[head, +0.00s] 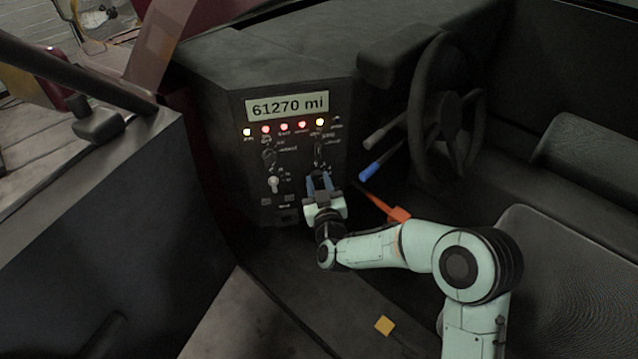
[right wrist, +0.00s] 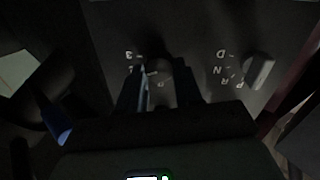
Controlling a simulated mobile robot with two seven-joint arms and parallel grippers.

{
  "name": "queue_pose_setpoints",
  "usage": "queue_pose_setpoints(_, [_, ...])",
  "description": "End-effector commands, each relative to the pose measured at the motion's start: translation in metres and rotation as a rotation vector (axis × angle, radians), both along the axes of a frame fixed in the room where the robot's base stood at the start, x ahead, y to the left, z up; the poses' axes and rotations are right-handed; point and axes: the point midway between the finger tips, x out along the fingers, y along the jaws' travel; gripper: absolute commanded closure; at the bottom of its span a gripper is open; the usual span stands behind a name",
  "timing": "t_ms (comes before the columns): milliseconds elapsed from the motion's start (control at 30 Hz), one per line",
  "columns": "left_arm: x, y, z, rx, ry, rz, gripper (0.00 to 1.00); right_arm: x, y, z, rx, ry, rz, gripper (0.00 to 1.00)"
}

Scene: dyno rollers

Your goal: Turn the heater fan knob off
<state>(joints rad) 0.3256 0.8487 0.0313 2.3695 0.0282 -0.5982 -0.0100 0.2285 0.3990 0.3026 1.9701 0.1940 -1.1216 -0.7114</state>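My right gripper (head: 321,180) is at the lower right of the dark dashboard panel (head: 238,185). In the right wrist view its two fingers (right wrist: 162,92) stand apart on either side of a dark, dim round knob (right wrist: 160,67), with a "3" mark beside it. I take this to be the heater fan knob. The gripper hides it in the head view. A gap shows between the fingers, and I cannot tell whether either touches the knob. The knob's exact setting is too dark to read. My left gripper is not in view.
A pale selector knob (head: 273,184) marked P, R, N, D sits left of the gripper; it also shows in the right wrist view (right wrist: 259,70). Two dark knobs are higher up. A blue-tipped stalk (head: 371,170), an orange lever (head: 398,214) and the steering wheel (head: 412,120) are to the right.

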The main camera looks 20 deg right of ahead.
Motion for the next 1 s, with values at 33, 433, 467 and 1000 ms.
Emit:
queue_pose_setpoints(33, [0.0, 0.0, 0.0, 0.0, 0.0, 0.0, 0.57, 0.0, 0.0, 0.0, -0.001, 0.0, 0.0, 0.96])
queue_pose_setpoints(433, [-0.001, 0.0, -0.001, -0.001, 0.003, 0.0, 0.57, 0.0, 0.001, 0.0, -0.129, 0.027, 0.001, 0.96])
queue_pose_setpoints(467, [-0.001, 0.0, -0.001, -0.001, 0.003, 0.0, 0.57, 0.0, 0.001, 0.0, -0.151, 0.032, 0.0, 0.96])
queue_pose_setpoints(1000, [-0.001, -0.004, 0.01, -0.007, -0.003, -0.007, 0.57, 0.0, 0.002, 0.0, -0.636, 0.14, 0.001, 0.96])
